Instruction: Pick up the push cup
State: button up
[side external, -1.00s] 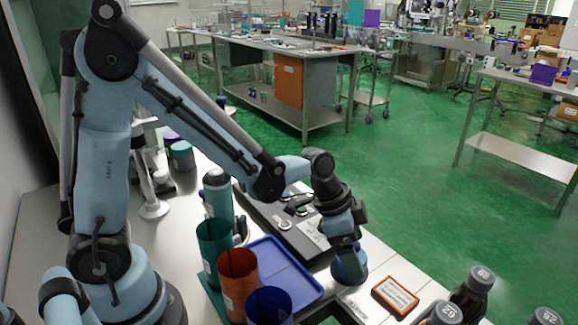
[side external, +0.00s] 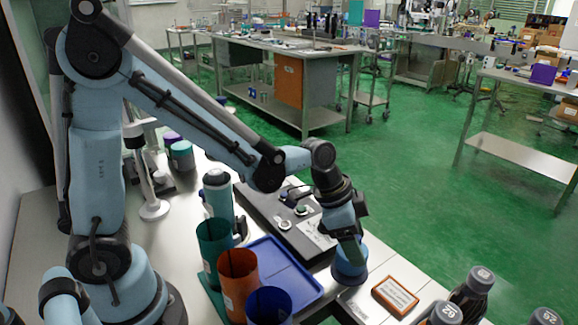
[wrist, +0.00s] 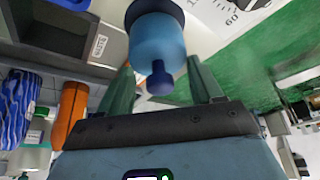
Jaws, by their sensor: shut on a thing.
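The push cup (side external: 350,260) is a blue cup with a darker rim, at the right end of the bench in the side view. In the wrist view the push cup (wrist: 157,45) shows a light blue body, a dark blue rim and a dark knob. My gripper (wrist: 160,68) has its two green fingers on either side of the cup's knob end, shut on it. In the side view my gripper (side external: 347,238) is directly above the cup and hides its top. I cannot tell whether the cup's rim touches the surface below.
An orange-framed label plate (side external: 395,296) lies just right of the cup. A blue tray (side external: 275,268) and a dark control panel (side external: 290,222) are to its left. Teal (side external: 214,245), orange (side external: 238,280) and navy (side external: 269,306) tumblers stand at the front. Dark-capped bottles (side external: 478,285) stand front right.

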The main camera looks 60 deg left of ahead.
jog(key=r, duration=0.3)
jog(key=shift+s+d, duration=0.3)
jog(key=s+d+r, duration=0.6)
jog(key=s+d, duration=0.1)
jog(key=s, duration=0.1)
jog(key=n+y, duration=0.1)
jog(key=n, duration=0.2)
send_near(360, 240)
jog(key=s+a+r, duration=0.2)
jog(key=s, duration=0.1)
jog(key=s+a+r+n+y, duration=0.1)
jog(key=s+a+r+n, duration=0.1)
jog(key=a, duration=0.5)
jog(key=s+a+r+n+y, duration=0.1)
jog(key=s+a+r+n, duration=0.1)
jog(key=a, duration=0.5)
jog(key=s+a+r+n+t+y, duration=0.1)
jog(key=s+a+r+n, duration=0.1)
jog(key=s+a+n, duration=0.2)
jog(key=shift+s+a+n, duration=0.15)
jog(key=shift+s+a, duration=0.25)
jog(key=shift+a, duration=0.35)
jog(key=shift+s+a+n, duration=0.15)
jog(key=shift+s+a, duration=0.3)
jog(key=shift+a, duration=0.35)
jog(key=shift+s+a+r+y, duration=0.1)
jog(key=shift+s+a+y, duration=0.2)
jog(key=shift+s, duration=0.1)
jog(key=shift+f, duration=1.05)
jog(key=shift+f, duration=0.15)
